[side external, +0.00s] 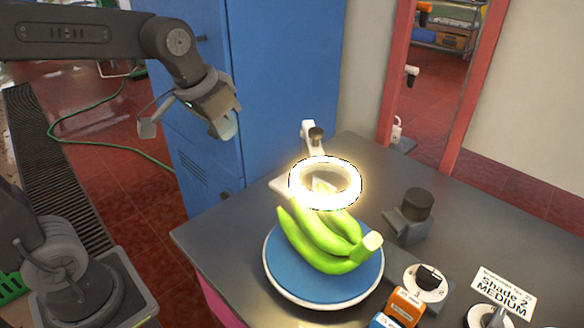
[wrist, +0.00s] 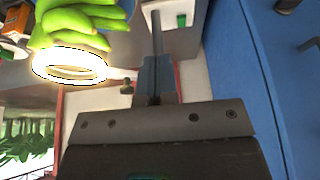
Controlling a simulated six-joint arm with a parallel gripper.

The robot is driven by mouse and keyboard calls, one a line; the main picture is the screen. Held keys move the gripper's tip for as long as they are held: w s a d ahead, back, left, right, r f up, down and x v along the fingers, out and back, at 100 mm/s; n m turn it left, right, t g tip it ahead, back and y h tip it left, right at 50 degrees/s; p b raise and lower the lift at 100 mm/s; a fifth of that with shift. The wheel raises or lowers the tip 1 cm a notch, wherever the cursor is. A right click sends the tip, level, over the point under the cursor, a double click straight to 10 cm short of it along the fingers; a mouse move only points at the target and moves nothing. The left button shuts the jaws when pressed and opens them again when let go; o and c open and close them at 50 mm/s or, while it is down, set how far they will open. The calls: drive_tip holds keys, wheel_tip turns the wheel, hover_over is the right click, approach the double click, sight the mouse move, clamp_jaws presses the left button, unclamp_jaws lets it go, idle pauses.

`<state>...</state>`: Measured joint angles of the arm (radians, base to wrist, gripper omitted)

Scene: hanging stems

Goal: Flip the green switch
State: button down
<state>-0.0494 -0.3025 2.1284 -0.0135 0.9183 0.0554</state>
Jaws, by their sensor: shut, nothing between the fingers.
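A small green switch (wrist: 181,20) sits on a white plate (wrist: 176,14) at the top of the wrist view. In the side view I cannot clearly make out the switch. My gripper (side external: 226,126) is shut and empty, raised in the air in front of the blue cabinet, left of and above the table. In the wrist view its fingers (wrist: 156,22) point up the picture, and their tips appear just left of the switch, with the gap in depth unclear.
A glowing ring lamp (side external: 325,184) stands behind green bananas (side external: 322,239) on a blue plate (side external: 284,284). The dark table (side external: 215,230) also bears a black-capped device (side external: 410,210), a dial (side external: 426,280) and a sign (side external: 502,292). A blue cabinet (side external: 280,75) stands behind.

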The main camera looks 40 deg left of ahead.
drive_tip(key=w+a+f+g, duration=0.1)
drive_tip(key=w+f, duration=0.3)
drive_tip(key=w, duration=0.6)
drive_tip(key=w+a+f, duration=0.4)
drive_tip(key=w+f, duration=0.1)
drive_tip(key=w, duration=0.5)
drive_tip(key=shift+w+g, duration=0.25)
drive_tip(key=shift+g, duration=0.15)
drive_tip(key=shift+f, duration=0.1)
drive_tip(key=x, duration=0.8)
drive_tip(key=s+x, duration=0.1)
drive_tip(key=x, duration=0.3)
drive_tip(key=shift+f, duration=0.15)
drive_tip(key=shift+x, duration=0.8)
drive_tip(key=shift+s, duration=0.25)
